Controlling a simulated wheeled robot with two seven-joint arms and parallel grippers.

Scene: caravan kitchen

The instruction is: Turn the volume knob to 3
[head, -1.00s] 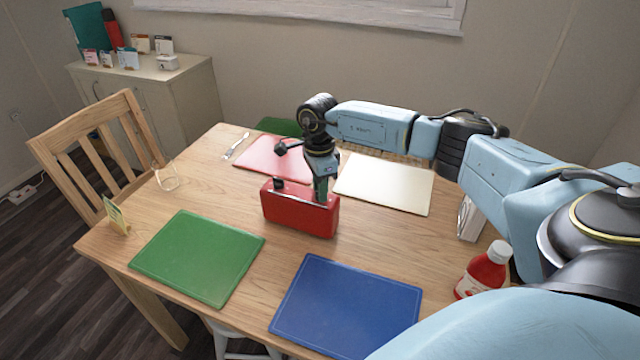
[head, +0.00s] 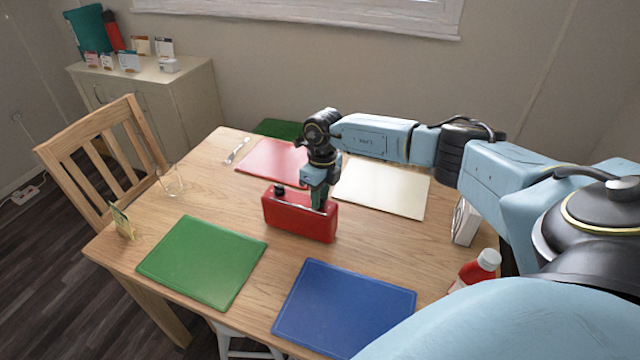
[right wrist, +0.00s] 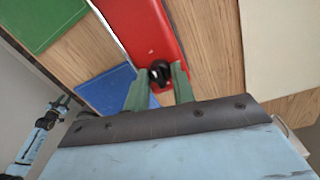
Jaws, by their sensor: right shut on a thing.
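The red radio (head: 297,222) stands upright on the table. A black knob (head: 279,189) sits on its top near the left end. My right gripper (head: 318,205) points down at the right end of the radio's top. In the right wrist view, my right gripper (right wrist: 157,92) has its green fingers on both sides of another black knob (right wrist: 160,70) and is shut on it. The fingers hide this knob in the head view. I cannot read any numbers or a pointer mark. A small blue and black arm, seemingly my left, shows at the left of the wrist view; its gripper (right wrist: 63,101) is too small to judge.
Green (head: 203,262), blue (head: 345,307), red (head: 272,162) and cream (head: 382,190) mats lie around the radio. A glass (head: 170,181) stands at the left edge, a red bottle (head: 476,270) at the right. The wood between the mats is bare.

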